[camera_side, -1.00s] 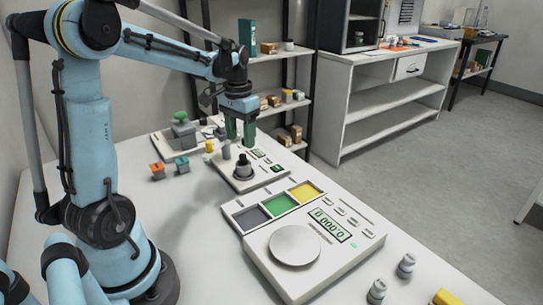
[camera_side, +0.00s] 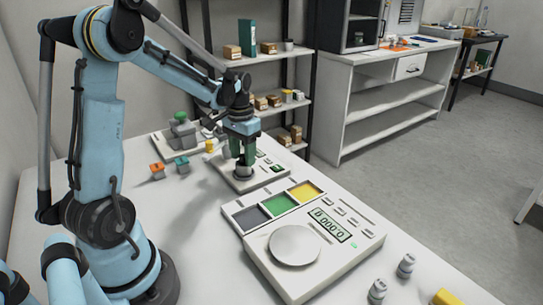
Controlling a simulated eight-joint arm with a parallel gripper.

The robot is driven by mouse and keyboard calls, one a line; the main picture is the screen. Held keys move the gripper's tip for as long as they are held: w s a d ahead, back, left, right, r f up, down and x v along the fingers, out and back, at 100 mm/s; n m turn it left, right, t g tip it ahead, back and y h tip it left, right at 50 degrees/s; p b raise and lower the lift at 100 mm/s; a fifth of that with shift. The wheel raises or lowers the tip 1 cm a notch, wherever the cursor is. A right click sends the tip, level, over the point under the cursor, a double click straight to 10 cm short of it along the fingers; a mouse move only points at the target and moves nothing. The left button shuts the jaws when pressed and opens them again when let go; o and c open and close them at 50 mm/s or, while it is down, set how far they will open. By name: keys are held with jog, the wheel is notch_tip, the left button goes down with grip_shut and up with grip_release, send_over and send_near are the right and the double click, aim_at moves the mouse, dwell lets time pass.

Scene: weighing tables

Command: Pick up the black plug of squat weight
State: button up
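The squat black plug weight (camera_side: 244,172) stands on the small white scale (camera_side: 268,178) at the back of the table. Only its lower part shows clearly. My gripper (camera_side: 244,161) points down over it, with its green fingers at the weight's upper part. The fingers hide the top of the plug, and I cannot tell whether they touch it or have closed on it.
A tray with grey, green and yellow compartments (camera_side: 235,208) lies in front of the small scale. A larger scale (camera_side: 294,246) with a round pan is nearer. Orange (camera_side: 157,171) and teal (camera_side: 182,166) blocks stand to the left. Two small weights (camera_side: 406,266) are at front right.

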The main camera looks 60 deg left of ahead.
grip_shut()
jog(key=shift+r, duration=0.15)
